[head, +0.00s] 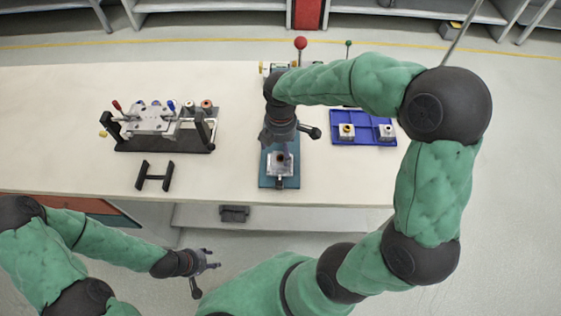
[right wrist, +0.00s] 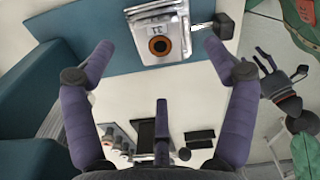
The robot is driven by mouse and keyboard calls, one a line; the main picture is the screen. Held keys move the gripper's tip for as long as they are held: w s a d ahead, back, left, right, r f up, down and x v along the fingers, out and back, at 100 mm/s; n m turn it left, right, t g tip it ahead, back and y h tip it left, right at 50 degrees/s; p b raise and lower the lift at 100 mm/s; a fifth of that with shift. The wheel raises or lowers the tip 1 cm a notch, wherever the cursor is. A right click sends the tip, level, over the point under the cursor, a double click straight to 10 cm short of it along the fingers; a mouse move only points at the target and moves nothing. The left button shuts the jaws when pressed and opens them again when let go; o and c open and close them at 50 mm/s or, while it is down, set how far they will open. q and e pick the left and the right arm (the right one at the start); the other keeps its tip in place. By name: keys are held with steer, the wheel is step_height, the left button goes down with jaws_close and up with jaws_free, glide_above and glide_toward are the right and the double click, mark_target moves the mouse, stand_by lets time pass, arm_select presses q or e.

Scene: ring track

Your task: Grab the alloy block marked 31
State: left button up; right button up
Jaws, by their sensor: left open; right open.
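A silvery alloy block (head: 280,164) sits on a teal fixture (head: 279,184) near the table's front edge. In the right wrist view the block (right wrist: 160,28) shows dark digits that look like 31, upside down, and a copper-ringed hole. My right gripper (head: 281,142) is just above the block, partly covering it in the head view. Its open fingers (right wrist: 162,62) are wide apart, with nothing between them, and the block is beyond their tips. My left gripper (head: 206,269) is open and empty, off the table's front edge.
A blue tray (head: 363,141) with two ringed blocks lies right of the fixture. A black-based rig (head: 160,145) with levers and a small black H-shaped stand (head: 155,176) are at left. A red-knobbed device (head: 300,43) stands behind my right arm.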

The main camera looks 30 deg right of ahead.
mark_target(281, 158)
step_height(281, 158, down, 5)
steer(key=shift+f+b, duration=0.2)
steer(key=shift+b, duration=0.7)
